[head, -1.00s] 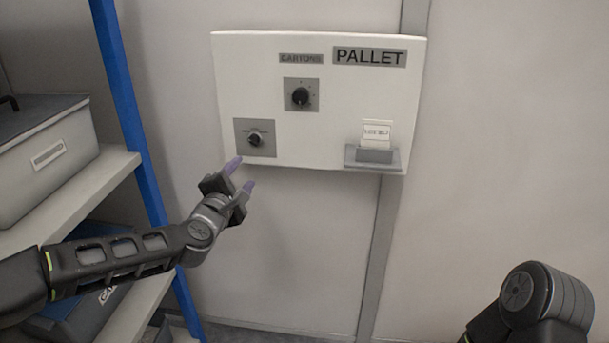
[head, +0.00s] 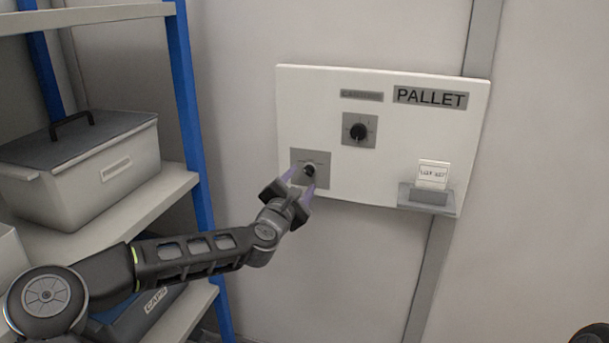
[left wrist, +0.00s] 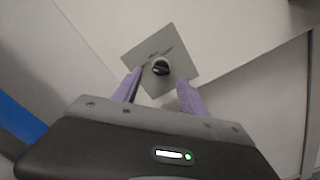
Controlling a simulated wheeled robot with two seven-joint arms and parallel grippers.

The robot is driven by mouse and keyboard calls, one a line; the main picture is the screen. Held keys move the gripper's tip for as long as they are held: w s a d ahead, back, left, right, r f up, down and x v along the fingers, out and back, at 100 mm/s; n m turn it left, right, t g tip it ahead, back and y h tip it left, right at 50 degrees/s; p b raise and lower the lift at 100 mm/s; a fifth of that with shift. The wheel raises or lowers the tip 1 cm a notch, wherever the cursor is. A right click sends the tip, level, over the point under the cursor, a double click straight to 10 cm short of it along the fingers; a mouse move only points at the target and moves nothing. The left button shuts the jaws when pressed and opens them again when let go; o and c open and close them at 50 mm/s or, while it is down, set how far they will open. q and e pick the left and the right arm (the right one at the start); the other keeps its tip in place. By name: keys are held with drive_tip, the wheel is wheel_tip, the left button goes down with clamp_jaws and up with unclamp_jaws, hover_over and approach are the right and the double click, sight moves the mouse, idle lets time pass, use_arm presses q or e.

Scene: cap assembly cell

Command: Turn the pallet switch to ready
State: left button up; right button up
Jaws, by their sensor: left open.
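The pallet switch is a small dark knob (head: 310,170) on a grey square plate (head: 322,158) at the lower left of the white panel marked PALLET (head: 400,140). My left gripper (head: 299,180) is open in front of this plate, its purple fingertips just short of or beside the knob. In the left wrist view the knob (left wrist: 161,68) shows between and a little beyond the two fingertips (left wrist: 160,78). I cannot tell whether the fingers touch it. The print on the plate is too small to read. My right gripper is out of view.
A second dial (head: 358,131) sits higher on the panel, under a small label. A holder (head: 428,198) with a white card (head: 433,174) is at the panel's lower right. A blue-posted shelf (head: 192,120) with a lidded grey bin (head: 90,170) stands at the left.

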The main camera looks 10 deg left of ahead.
sight(306, 174)
use_arm(q)
drive_tip(key=shift+w+d+p, duration=0.15)
drive_tip(key=shift+w+p, duration=0.15)
drive_tip(key=shift+w, duration=1.45)
drive_tip(key=shift+c, duration=0.2)
clamp_jaws()
